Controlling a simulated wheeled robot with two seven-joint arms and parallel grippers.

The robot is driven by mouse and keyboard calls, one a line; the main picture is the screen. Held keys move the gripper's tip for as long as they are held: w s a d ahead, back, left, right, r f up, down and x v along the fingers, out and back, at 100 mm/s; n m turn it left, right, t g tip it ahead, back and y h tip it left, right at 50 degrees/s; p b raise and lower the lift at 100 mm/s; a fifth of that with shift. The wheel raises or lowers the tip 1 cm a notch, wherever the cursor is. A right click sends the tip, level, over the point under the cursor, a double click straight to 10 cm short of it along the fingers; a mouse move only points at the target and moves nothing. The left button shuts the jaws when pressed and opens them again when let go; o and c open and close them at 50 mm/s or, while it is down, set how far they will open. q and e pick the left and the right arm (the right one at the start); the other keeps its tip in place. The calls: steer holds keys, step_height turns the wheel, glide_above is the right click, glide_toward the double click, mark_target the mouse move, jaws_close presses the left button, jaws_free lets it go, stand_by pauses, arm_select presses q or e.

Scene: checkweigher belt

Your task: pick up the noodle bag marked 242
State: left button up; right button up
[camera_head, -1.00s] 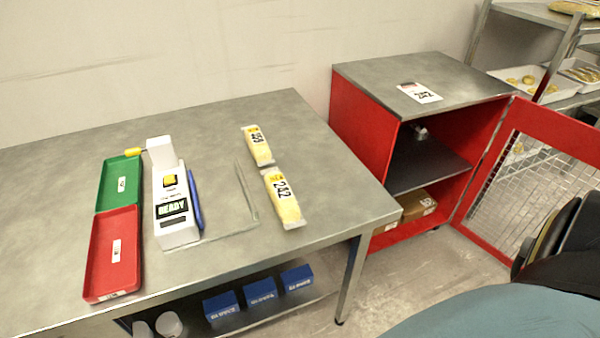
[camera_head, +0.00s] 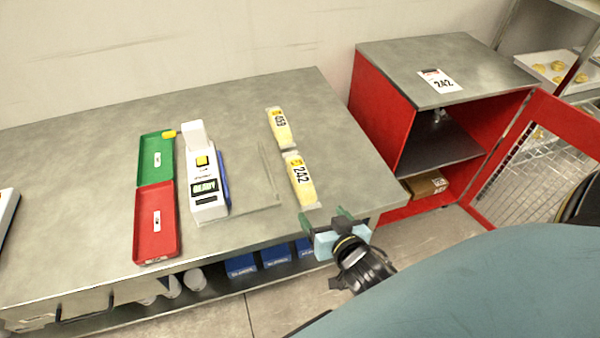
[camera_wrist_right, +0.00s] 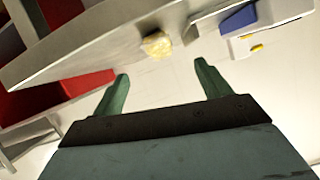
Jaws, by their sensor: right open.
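The noodle bag marked 242 (camera_head: 300,182) lies on the grey metal table near its right edge, with its number facing up. A second noodle bag, marked 459 (camera_head: 280,127), lies just behind it. My right gripper (camera_head: 335,216) is open and empty at the table's front right edge, just in front of the 242 bag and apart from it. In the right wrist view, the open green fingers (camera_wrist_right: 161,80) point toward the table edge, and a small yellowish bag end (camera_wrist_right: 157,44) shows beyond them. My left gripper is not in view.
A white weighing unit reading READY (camera_head: 205,188) stands left of the bags, beside a green tray (camera_head: 155,160) and a red tray (camera_head: 156,222). A red cabinet (camera_head: 383,125) with a card marked 242 (camera_head: 438,81) stands right. Blue boxes sit on the lower shelf.

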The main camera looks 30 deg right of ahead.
mark_target(309, 192)
steer(key=x, duration=0.8)
steer(key=shift+w+d+r+b, duration=0.1)
steer(key=shift+r+b, duration=0.2)
steer(key=shift+d+x, duration=0.2)
steer(key=shift+x, duration=2.45)
steer(key=shift+r, duration=0.1)
steer(key=shift+c, duration=0.5)
steer(key=c, duration=1.1)
